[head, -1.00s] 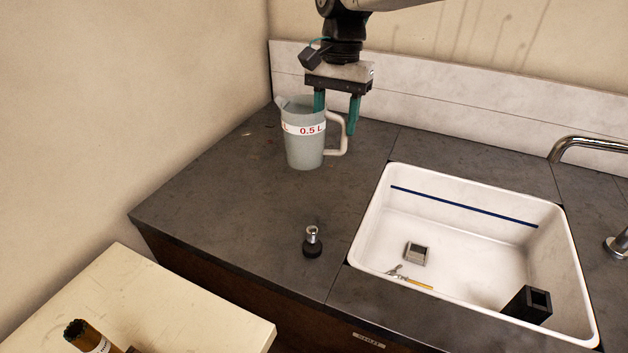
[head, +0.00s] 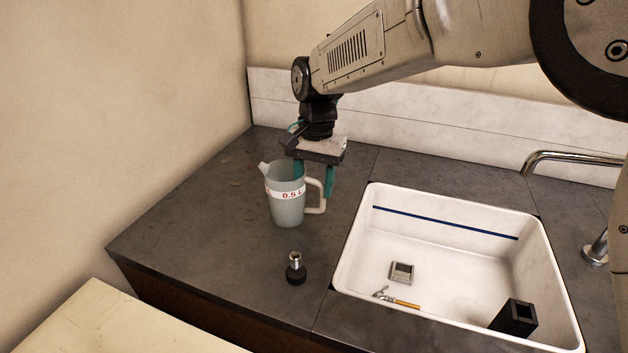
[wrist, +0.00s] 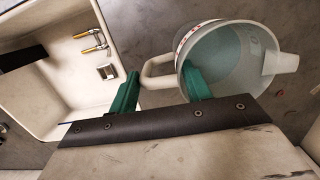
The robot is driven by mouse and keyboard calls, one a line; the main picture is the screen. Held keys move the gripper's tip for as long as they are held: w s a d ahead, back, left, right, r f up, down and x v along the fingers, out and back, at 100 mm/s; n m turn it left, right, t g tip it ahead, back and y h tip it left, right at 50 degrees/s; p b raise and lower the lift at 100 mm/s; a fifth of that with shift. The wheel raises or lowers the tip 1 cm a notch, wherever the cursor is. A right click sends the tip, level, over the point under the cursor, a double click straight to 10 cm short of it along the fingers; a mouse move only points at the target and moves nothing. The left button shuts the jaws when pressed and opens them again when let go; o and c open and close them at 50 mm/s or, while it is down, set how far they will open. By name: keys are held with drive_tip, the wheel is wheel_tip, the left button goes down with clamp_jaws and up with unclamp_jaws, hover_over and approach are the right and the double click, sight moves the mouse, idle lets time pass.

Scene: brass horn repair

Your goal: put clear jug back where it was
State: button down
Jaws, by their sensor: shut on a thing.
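The clear jug (head: 286,212) is a pale, translucent measuring jug with a white band, red "0.5 L" marking and a pale handle. It is upright over the dark counter's left part, left of the sink. I cannot tell whether its base touches the counter. My gripper (head: 315,186) points down and is shut on the jug's handle side. In the wrist view, the jug (wrist: 235,62) shows from above, looking empty. One green finger of my gripper (wrist: 161,88) is at the jug's near wall and rim, the other outside the handle.
A white sink (head: 450,290) is right of the jug, holding a small metal block (head: 401,272), a brass-ended fitting (head: 404,303) and a black block (head: 514,318). A small black-based metal piece (head: 296,270) stands in front of the jug. A curved tap (head: 570,157) is at right.

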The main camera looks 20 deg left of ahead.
drive_tip(key=c, duration=0.7)
unclamp_jaws()
drive_tip(key=shift+f, duration=0.1)
drive_tip(key=shift+o, duration=0.2)
wheel_tip(320, 180, up, 12)
drive_tip(key=w, duration=0.1)
drive_tip(key=shift+w, duration=0.2)
drive_tip(key=s+d+r, duration=0.2)
drive_tip(key=d, duration=0.8)
drive_tip(key=s+d+r+t, duration=0.1)
drive_tip(key=s+d+r, duration=0.1)
drive_tip(key=d, duration=0.8)
drive_tip(key=s+d+r, duration=0.2)
drive_tip(key=s+d, duration=0.1)
drive_tip(key=d, duration=0.7)
drive_tip(key=s+d+f+t, duration=0.1)
drive_tip(key=s+d+f, duration=0.4)
drive_tip(key=s+d, duration=0.3)
drive_tip(key=s+d+f, duration=0.4)
drive_tip(key=s+d, duration=0.4)
drive_tip(key=s, duration=0.2)
drive_tip(key=shift+s+d+f+t, duration=0.3)
drive_tip(key=shift+s+f+t, duration=0.1)
